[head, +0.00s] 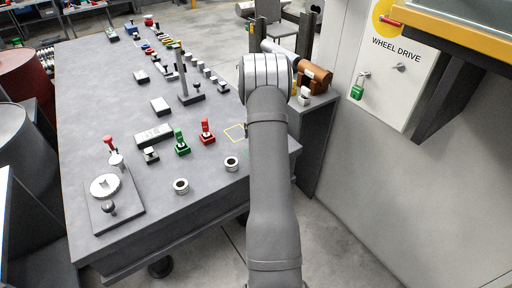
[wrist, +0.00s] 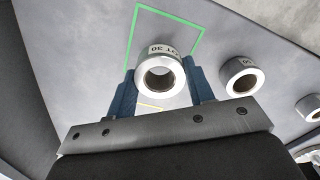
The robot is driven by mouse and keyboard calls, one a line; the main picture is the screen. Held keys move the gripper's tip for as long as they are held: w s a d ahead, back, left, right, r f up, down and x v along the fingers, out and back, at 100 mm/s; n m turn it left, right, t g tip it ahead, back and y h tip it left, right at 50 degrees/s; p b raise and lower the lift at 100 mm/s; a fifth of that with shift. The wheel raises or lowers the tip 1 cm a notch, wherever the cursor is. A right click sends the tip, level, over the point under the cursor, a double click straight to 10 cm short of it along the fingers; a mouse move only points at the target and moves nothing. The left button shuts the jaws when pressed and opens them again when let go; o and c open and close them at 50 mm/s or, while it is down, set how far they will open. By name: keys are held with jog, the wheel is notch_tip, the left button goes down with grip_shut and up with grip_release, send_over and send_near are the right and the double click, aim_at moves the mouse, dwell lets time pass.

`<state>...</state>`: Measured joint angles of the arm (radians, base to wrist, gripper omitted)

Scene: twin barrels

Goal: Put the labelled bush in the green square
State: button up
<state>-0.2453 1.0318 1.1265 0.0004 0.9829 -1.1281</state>
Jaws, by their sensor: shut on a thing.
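In the wrist view my gripper (wrist: 159,68) is shut on a pale metal ring-shaped bush (wrist: 146,62), one blue finger on each side. The bush carries dark print, upside down in this view, partly readable as "OT 30". The green square outline (wrist: 170,14) lies on the grey table beyond it, and the bush overlaps the outline's near part in the picture. I cannot tell how high the bush is above the table. In the head view my arm hides the gripper, the held bush and the green square.
Two loose bushes (head: 181,186) (head: 232,163) stand near the table's front edge. A yellow outline (head: 235,132) lies beside my arm. Red (head: 206,131) and green (head: 181,143) toggle handles and a grey post on a base (head: 190,98) stand to the left. A brown case (head: 315,77) sits behind right.

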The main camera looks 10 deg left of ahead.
jog(key=shift+f, duration=1.45)
jog(key=shift+f, duration=0.1)
jog(key=o, duration=1.2)
jog(key=shift+f, duration=0.1)
jog(key=shift+o, duration=0.2)
notch_tip(320, 180, up, 12)
jog(key=shift+r, duration=0.2)
